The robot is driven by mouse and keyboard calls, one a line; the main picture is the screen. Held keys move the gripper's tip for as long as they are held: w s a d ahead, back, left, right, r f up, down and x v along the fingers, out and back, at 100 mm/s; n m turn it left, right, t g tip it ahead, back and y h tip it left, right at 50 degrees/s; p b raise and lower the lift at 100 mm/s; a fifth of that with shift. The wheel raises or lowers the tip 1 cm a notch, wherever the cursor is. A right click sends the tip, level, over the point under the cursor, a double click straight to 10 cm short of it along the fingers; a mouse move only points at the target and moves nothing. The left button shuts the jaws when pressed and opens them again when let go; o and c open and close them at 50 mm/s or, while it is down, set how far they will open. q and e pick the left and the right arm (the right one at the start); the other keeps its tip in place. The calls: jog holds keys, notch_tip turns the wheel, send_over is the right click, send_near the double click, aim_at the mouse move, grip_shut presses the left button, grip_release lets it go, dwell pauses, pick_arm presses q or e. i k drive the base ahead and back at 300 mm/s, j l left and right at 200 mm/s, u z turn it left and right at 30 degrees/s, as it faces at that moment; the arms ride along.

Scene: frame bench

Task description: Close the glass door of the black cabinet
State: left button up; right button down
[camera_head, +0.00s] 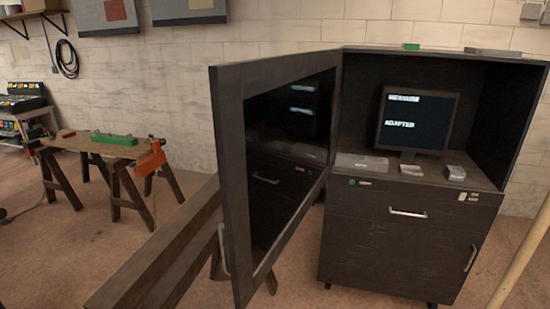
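The black cabinet (365,225) stands at the right on small wheels. Its upper compartment is open to view and holds a monitor (415,122). The glass door (285,170) has a dark frame and is hinged at the cabinet's left side. It stands wide open, swung out toward me and to the left, with its glass reflecting the monitor and drawer. A pale handle (223,249) is on the door's free edge, low down. Neither of my grippers is in view.
A long wooden beam or bench (165,262) lies behind and left of the door. A small trestle table (85,145) with a green box (114,139) and an orange clamp (150,160) stands at the left. A pale pole (525,255) slants at the right edge. Floor shows at the lower left.

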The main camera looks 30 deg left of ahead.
aim_at(288, 133)
jog(key=k+j+z, duration=0.1)
jog(key=k+j, duration=0.25)
jog(key=j, duration=0.2)
jog(key=k+j+z, duration=0.1)
jog(key=k+j, duration=0.2)
jog(key=j, duration=0.25)
jog(key=k+j+z, duration=0.15)
jog(key=k+j, duration=0.25)
jog(key=j, duration=0.15)
jog(key=i+j, duration=0.1)
jog(key=j, duration=0.7)
jog(key=i+j+z, duration=0.1)
jog(key=j, duration=0.7)
jog(key=k+l+u, duration=0.3)
